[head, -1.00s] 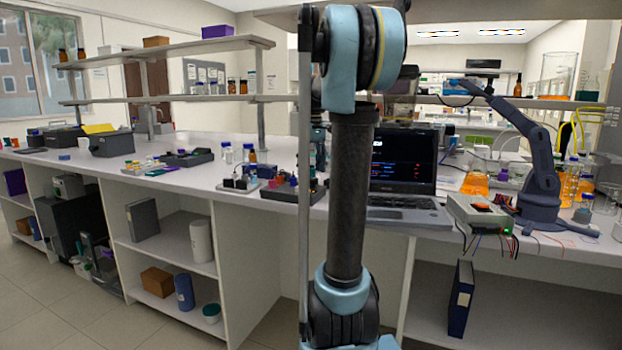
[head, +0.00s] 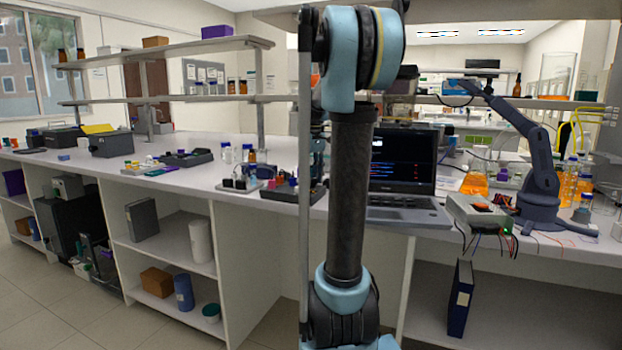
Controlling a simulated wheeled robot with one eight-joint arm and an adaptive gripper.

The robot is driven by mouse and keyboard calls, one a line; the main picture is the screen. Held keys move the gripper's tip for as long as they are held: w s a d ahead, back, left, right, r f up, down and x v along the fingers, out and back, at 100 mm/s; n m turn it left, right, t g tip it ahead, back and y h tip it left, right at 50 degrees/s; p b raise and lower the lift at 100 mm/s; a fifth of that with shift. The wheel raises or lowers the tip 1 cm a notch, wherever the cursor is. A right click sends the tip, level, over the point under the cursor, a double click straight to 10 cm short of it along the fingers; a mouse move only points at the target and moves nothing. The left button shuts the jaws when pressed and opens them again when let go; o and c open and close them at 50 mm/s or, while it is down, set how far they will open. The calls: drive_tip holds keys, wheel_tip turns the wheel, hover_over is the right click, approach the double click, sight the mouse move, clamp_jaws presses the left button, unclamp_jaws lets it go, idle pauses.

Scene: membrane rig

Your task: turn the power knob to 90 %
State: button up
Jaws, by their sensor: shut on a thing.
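I cannot make out the power knob or a percent scale in the head view. My own arm stands upright in the middle, and its upper link folds over towards the bench behind it. A small part of my wrist shows left of the dark link, above the bench. My gripper is hidden behind my arm, so its fingers and anything between them are out of sight. A grey control box (head: 480,213) with an orange-red part on top, a small green light and several wires sits at the bench's front edge on the right.
An open laptop (head: 402,170) stands right of my arm. A dark blue desktop arm (head: 541,165) and flasks of orange liquid (head: 474,181) stand farther right. A black tray with small coloured parts (head: 290,192) lies left of my arm. The bench (head: 190,206) has clear patches at left.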

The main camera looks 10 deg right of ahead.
drive_tip(key=shift+m, duration=0.3)
drive_tip(key=m, duration=1.1)
drive_tip(key=shift+m, duration=2.2)
drive_tip(key=o, duration=1.1)
drive_tip(key=shift+c, duration=0.2)
